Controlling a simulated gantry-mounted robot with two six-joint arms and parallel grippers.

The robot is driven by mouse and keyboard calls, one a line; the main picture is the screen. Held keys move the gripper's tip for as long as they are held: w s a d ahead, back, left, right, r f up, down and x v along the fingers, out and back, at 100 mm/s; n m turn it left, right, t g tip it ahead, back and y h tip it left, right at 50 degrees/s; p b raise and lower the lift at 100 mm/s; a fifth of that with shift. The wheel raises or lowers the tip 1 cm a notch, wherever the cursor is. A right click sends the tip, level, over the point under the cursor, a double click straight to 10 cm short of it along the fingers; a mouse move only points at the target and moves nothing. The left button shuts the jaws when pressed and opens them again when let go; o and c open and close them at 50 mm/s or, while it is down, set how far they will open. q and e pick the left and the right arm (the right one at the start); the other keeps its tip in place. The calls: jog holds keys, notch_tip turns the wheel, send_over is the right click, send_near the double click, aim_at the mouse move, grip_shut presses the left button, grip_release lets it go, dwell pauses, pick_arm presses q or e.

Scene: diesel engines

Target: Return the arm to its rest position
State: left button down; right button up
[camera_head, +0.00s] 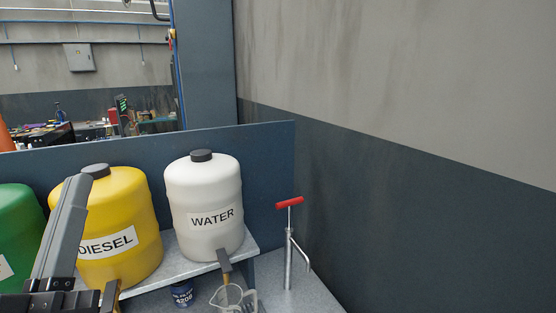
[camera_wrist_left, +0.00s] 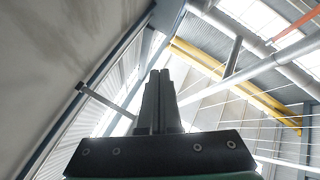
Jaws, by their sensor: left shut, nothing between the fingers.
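My left gripper (camera_head: 78,185) points upward at the lower left of the head view, in front of the yellow DIESEL container. In the left wrist view its two dark fingers (camera_wrist_left: 159,78) are together, with nothing between them. They point up toward the ceiling. My right gripper is not in view.
A yellow DIESEL container (camera_head: 135,210) and a white WATER container (camera_head: 203,180) stand on a shelf (camera_head: 238,243), with a green container (camera_head: 18,230) at the left edge. A clear jug (camera_head: 232,297), a blue can (camera_head: 182,294) and a red-handled pump (camera_head: 289,240) are lower down.

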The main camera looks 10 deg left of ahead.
pick_arm(q)
jog(key=s+d+r+m+t+h, duration=0.35)
jog(key=d+r+m+h, duration=0.3)
jog(key=h, duration=0.25)
notch_tip(320, 180, up, 21)
jog(key=m+h+p, duration=0.1)
jog(key=m+p, duration=0.1)
jog(key=p, duration=1.9)
jog(key=shift+w+g, duration=0.15)
jog(key=shift+g, duration=0.2)
jog(key=shift+d, duration=0.1)
